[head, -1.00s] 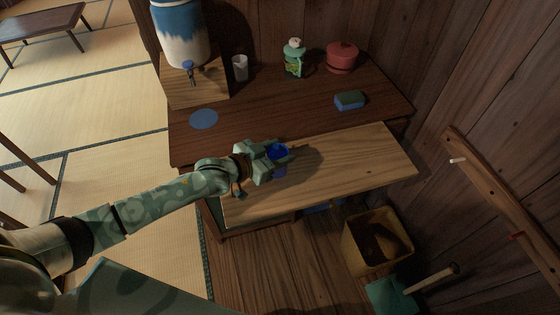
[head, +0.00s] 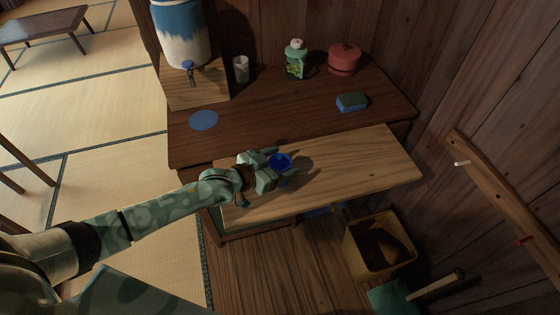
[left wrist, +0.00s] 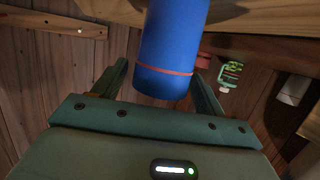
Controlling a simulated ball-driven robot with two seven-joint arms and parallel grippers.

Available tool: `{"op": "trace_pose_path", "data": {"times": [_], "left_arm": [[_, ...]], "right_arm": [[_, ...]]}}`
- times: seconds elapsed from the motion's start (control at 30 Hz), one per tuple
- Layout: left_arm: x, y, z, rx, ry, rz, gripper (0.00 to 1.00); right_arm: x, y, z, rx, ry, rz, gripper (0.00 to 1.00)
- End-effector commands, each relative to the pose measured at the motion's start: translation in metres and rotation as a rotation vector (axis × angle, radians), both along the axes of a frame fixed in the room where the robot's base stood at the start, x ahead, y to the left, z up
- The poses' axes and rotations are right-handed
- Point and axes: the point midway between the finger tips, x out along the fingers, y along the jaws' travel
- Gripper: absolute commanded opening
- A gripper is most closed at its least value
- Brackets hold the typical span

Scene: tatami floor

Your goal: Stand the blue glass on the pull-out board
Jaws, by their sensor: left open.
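The blue glass (head: 281,161) is upright over the pull-out board (head: 355,165), mouth up, and appears to stand on it near its left part. My left gripper (head: 285,162) is open, with one finger on each side of the glass. In the left wrist view the picture is upside down: the blue glass (left wrist: 172,45) with its orange line is between the spread fingers, and its base is cut off by the frame edge. My right gripper is not in view.
The cabinet top behind holds a round blue mat (head: 203,120), a water dispenser (head: 181,35), a clear cup (head: 241,69), a green bottle (head: 296,60), a red pot (head: 344,58) and a sponge (head: 352,102). A yellow bin (head: 380,245) stands below. The board's right part is clear.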

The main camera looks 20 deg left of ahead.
Motion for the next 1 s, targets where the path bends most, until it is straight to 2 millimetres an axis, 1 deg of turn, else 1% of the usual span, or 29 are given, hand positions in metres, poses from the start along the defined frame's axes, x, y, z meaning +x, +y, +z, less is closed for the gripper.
{"op": "trace_pose_path", "data": {"times": [0.07, 0.17, 0.4, 0.5, 0.6, 0.77, 1.0], "left_arm": [[-0.001, 0.001, 0.005, 0.000, 0.000, 0.000, 0.72], [-0.014, 0.009, 0.010, 0.001, 0.001, 0.001, 0.72], [-0.060, 0.039, 0.027, 0.001, 0.002, 0.000, 0.72], [-0.076, 0.050, 0.033, 0.002, 0.001, -0.001, 0.72], [-0.087, 0.058, 0.037, 0.000, 0.001, 0.000, 0.72], [-0.095, 0.063, 0.039, -0.001, 0.001, 0.000, 0.72], [-0.096, 0.064, 0.038, -0.001, 0.000, 0.000, 0.72]], "right_arm": [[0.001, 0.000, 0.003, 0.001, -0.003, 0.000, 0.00], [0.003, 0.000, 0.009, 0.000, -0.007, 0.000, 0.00], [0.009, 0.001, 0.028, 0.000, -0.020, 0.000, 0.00], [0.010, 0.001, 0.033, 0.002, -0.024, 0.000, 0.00], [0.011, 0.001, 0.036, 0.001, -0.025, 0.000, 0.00], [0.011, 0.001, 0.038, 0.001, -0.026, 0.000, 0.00], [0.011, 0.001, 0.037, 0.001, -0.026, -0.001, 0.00]]}}
